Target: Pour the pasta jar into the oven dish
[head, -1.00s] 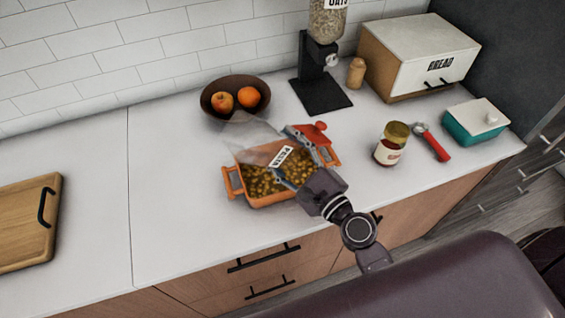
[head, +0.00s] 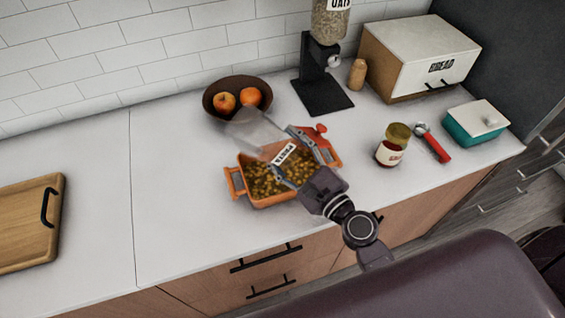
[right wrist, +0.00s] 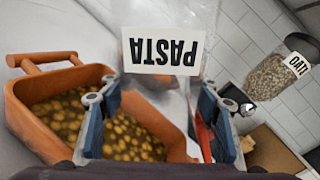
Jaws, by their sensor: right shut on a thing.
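The pasta jar (head: 257,131) is clear, with a white PASTA label, and looks empty where I see through it. My right gripper (head: 286,151) is shut around it and holds it tilted above the back part of the oven dish. In the right wrist view the label (right wrist: 163,51) is upside down between the fingers. The orange oven dish (head: 233,181) stands on the counter with many small yellow-brown pasta pieces (head: 268,183) in it. The dish also shows in the right wrist view (right wrist: 22,115). The jar and gripper hide its back right part. My left gripper is not in view.
A fruit bowl (head: 237,97) stands behind the dish, near an oats dispenser (head: 322,75). A red lid or knob (head: 320,128) shows behind my gripper.

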